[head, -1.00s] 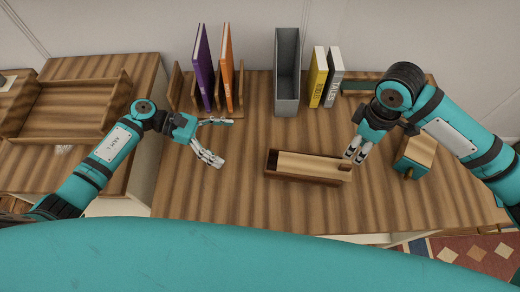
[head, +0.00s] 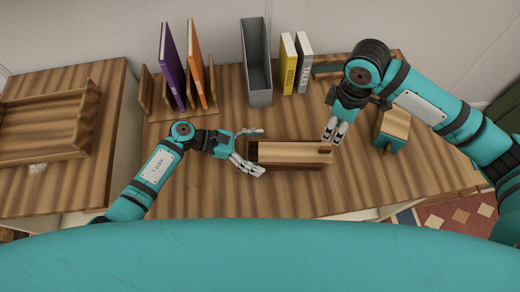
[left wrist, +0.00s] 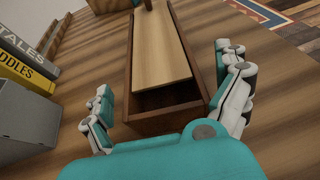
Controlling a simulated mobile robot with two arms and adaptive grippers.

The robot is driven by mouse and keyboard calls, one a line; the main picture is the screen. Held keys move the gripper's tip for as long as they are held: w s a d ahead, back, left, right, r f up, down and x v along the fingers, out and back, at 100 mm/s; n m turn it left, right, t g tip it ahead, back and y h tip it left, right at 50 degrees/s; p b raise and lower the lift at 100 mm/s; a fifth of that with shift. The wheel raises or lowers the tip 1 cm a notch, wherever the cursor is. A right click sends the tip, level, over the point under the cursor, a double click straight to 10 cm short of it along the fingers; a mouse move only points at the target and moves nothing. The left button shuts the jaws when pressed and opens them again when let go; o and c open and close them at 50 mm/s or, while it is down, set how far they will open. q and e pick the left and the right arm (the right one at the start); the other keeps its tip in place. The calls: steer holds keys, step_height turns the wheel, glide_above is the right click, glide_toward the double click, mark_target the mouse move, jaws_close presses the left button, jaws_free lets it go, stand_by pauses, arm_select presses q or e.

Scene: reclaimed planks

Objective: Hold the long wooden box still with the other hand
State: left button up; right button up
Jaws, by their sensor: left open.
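The long wooden box (head: 290,165) lies on the desk, with dark walls and a paler lid (head: 285,152). A small block sits on the lid's right end. In the left wrist view the lid (left wrist: 155,50) stops short of the box's near end, leaving a dark gap (left wrist: 165,98). My left gripper (head: 260,151) is open at the box's left end, one finger on each side of it. In the left wrist view its fingers (left wrist: 165,98) stand apart from the side walls. My right gripper (head: 334,133) is at the box's right end; its finger gap and contact are unclear.
A teal-and-wood block (head: 393,130) stands right of the box. Behind are a grey holder (head: 257,65), yellow (head: 288,63) and grey (head: 303,62) books, and a wooden rack (head: 150,100) with purple and orange books. A wooden tray (head: 85,120) is on the left table. The front desk is clear.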

arm_select(q)
steer(key=shift+d+f, duration=0.15)
steer(key=shift+d, duration=0.3)
steer(key=c, duration=1.2)
